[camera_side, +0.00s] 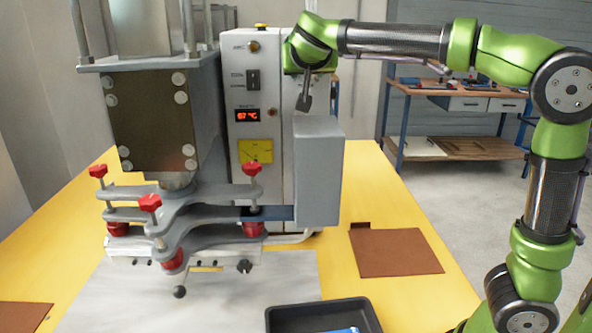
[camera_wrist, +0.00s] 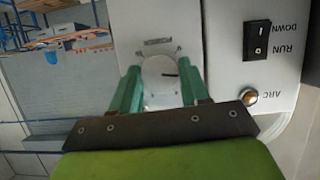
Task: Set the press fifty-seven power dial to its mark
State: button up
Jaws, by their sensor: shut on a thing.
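The power dial (camera_wrist: 160,82) is a pale round knob on a light grey panel in the wrist view, with a short dark line on its face. A small printed marking (camera_wrist: 158,42) sits on the panel just above it in that view. My gripper (camera_wrist: 161,75) has its two green fingers on either side of the dial, shut on it. In the side view my wrist (camera_side: 308,52) is against the upper right of the press cabinet (camera_side: 240,190), and it hides the dial and fingertips. Whether the dial's line meets the marking I cannot tell.
A switch (camera_wrist: 257,41) marked RUN and DOWN and an ARC lamp (camera_wrist: 249,97) sit close right of the dial. A red display (camera_side: 248,115) is lit. A grey box (camera_side: 318,172) juts out below my wrist. A black tray (camera_side: 322,318) and brown sheet (camera_side: 396,252) lie on the table.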

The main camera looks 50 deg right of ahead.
dwell(0.3)
jog(key=n+g+h, duration=0.1)
jog(key=n, duration=0.1)
jog(key=n+h, duration=0.1)
jog(key=n, duration=0.1)
jog(key=n+g+h, duration=0.1)
jog(key=n+h, duration=0.1)
jog(key=n, duration=0.1)
jog(key=shift+w+a+f+g, duration=0.1)
jog(key=shift+w+a+g, duration=0.05)
jog(key=shift+a+g, duration=0.15)
jog(key=shift+n, duration=0.3)
dwell(0.5)
jog(key=o, duration=1)
jog(key=shift+d, duration=0.1)
jog(key=shift+o, duration=0.2)
jog(key=v, duration=1.7)
jog(key=shift+f, duration=0.15)
